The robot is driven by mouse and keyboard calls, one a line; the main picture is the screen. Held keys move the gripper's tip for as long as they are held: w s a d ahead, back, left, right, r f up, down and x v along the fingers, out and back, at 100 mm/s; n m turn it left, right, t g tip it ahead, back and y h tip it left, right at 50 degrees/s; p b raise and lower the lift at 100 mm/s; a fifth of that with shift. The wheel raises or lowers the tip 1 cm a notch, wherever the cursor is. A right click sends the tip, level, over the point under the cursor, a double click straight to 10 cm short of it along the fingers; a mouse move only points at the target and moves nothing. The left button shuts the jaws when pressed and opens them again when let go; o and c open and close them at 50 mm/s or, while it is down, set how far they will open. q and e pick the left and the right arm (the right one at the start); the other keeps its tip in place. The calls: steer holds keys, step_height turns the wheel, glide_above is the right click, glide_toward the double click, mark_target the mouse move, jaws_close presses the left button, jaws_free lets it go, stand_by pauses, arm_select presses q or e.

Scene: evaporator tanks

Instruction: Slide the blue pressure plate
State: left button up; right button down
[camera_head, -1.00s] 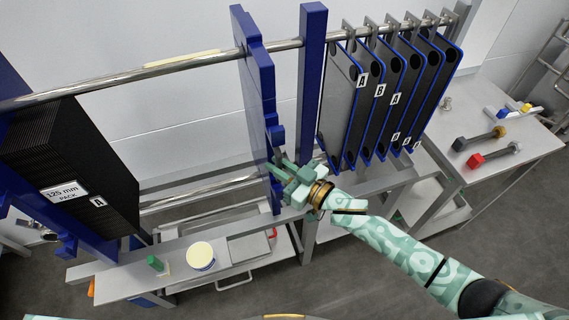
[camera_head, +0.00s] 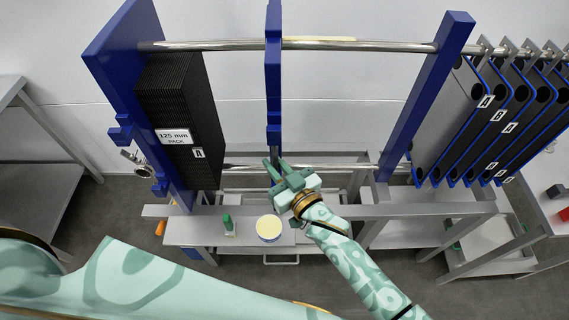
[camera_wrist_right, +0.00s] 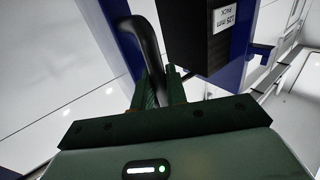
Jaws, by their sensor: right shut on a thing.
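The blue pressure plate (camera_head: 273,70) hangs nearly edge-on across the upper rail, between the black pack (camera_head: 183,100) and the right blue post (camera_head: 428,95). My right gripper (camera_head: 274,167) is at the plate's lower end. In the right wrist view, the plate (camera_wrist_right: 122,40) is at the upper left, and my right gripper (camera_wrist_right: 160,88) is shut on a curved black handle (camera_wrist_right: 147,42) beside it. The pack (camera_wrist_right: 190,35), labelled 125 mm, is to the right there. My left gripper is out of view; only part of my left arm shows at the lower left.
The left blue end frame (camera_head: 125,75) stands behind the pack. The upper rail (camera_head: 350,45) is bare between plate and right post. Several black plates (camera_head: 455,120) hang at the right. A cream-topped tub (camera_head: 269,228) and a green-capped bottle (camera_head: 228,224) stand below.

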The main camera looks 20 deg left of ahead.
steer(key=shift+d, duration=0.15)
steer(key=c, duration=1.6)
jaws_free()
steer(key=shift+c, duration=0.2)
steer(key=shift+o, duration=0.7)
steer(key=shift+d, duration=0.1)
steer(key=v, duration=1.6)
steer(key=shift+p, duration=0.4)
steer(key=shift+s+d, duration=0.1)
